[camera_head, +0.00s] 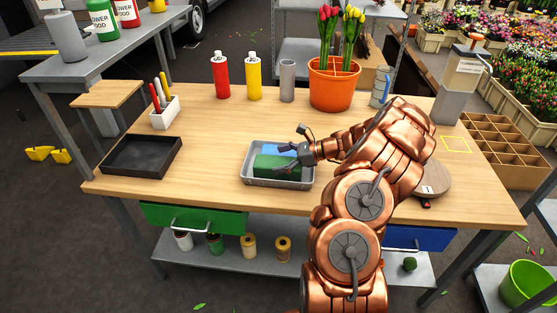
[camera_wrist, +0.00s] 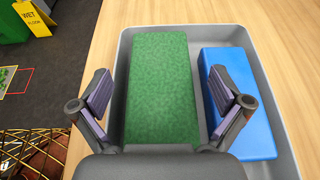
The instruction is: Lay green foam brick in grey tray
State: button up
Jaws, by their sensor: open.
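The green foam brick (camera_head: 277,166) lies in the grey tray (camera_head: 249,180) on the wooden table, along the tray's near side in the head view. In the wrist view the green brick (camera_wrist: 161,88) lies lengthwise between my open fingers, with a gap on each side. A blue brick (camera_wrist: 243,102) lies beside it in the same tray (camera_wrist: 262,40); it also shows behind the green one in the head view (camera_head: 270,150). My gripper (camera_head: 289,159) is over the tray, its fingers spread, and appears not to grip the brick.
An empty black tray (camera_head: 141,170) is at the table's left. A white holder with tools (camera_head: 164,115), red bottle (camera_head: 221,77), yellow bottle (camera_head: 254,78) and orange tulip pot (camera_head: 333,88) stand farther back. A round grey board (camera_head: 430,180) is at right. The table between the trays is clear.

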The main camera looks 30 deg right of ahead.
jog(key=shift+d, duration=0.1)
jog(key=v, duration=1.2)
jog(key=shift+r, duration=0.1)
dwell(0.3)
